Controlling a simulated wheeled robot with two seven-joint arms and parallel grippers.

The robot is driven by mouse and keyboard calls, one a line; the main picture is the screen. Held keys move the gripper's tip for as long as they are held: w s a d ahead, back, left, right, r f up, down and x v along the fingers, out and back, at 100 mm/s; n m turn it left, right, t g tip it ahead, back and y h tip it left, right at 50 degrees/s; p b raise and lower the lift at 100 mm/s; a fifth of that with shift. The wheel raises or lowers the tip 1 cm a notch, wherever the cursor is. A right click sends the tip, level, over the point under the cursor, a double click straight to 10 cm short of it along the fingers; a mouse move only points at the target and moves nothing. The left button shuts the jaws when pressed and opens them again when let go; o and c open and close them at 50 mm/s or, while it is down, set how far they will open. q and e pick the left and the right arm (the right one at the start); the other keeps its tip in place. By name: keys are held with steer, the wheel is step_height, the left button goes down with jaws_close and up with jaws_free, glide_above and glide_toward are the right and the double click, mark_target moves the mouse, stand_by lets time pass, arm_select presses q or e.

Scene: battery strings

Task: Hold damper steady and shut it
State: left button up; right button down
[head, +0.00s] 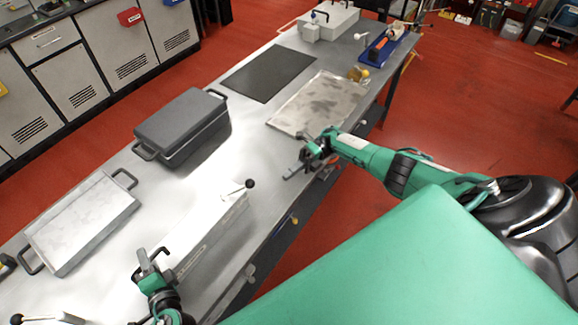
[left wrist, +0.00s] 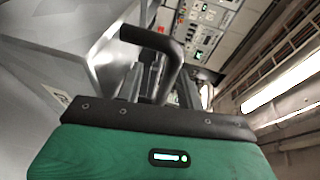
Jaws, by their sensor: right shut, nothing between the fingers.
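The damper, a long pale metal box (head: 205,232), lies on the bench near its front edge. A short lever with a black knob (head: 250,184) sticks up at its far end. A dark bent handle (head: 142,258) is at its near end. My left gripper (head: 152,265) is at that handle. In the left wrist view the handle (left wrist: 150,38) curves down among the fingers (left wrist: 155,85); whether they press on it is not clear. My right gripper (head: 292,174) is shut and empty, near the front edge, to the right of the knob and apart from it.
A dark lidded case (head: 183,125) and a flat grey metal case (head: 82,225) with handles stand behind the damper. A black mat (head: 268,73) and a metal plate (head: 318,103) lie farther along. Another knobbed lever (head: 18,318) shows at the lower left.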

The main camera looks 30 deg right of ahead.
arm_select(q)
steer(key=shift+s, duration=0.1)
steer(key=s+r, duration=0.2)
steer(key=s, duration=0.9)
steer(key=shift+s+d, duration=0.35)
